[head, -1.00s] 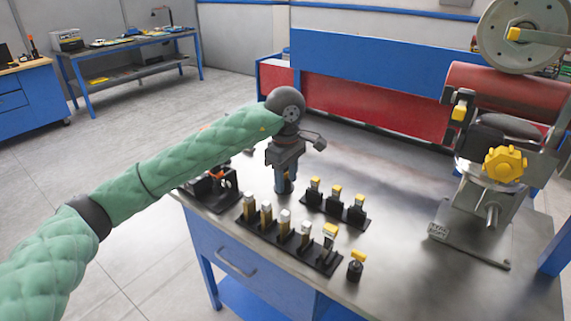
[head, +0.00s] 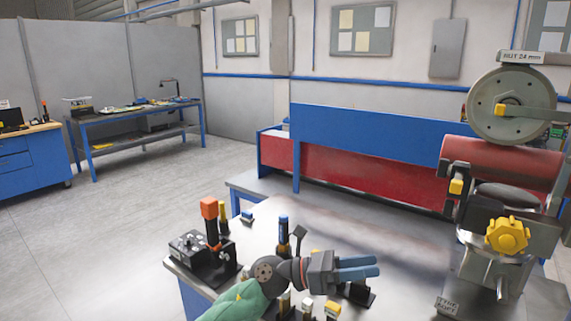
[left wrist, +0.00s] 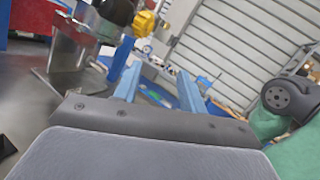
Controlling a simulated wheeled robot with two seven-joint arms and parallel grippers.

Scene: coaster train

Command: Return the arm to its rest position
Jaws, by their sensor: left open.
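My left arm comes in low at the bottom of the head view, in a green padded sleeve. My left gripper (head: 358,267) points right, above the workbench, with its two blue fingers apart and nothing seen between them. In the left wrist view the fingers of the left gripper (left wrist: 157,88) stand apart with an empty gap, facing past the machine toward the room. The arm and gripper hide part of the rack of sockets on the bench.
A black base with an orange-topped tool (head: 209,210) stands at the bench's left. A machine with a yellow knob (head: 507,235) and red roller (head: 500,162) stands at the right. A blue and red panel (head: 375,175) closes the back. The middle bench top (head: 400,235) is clear.

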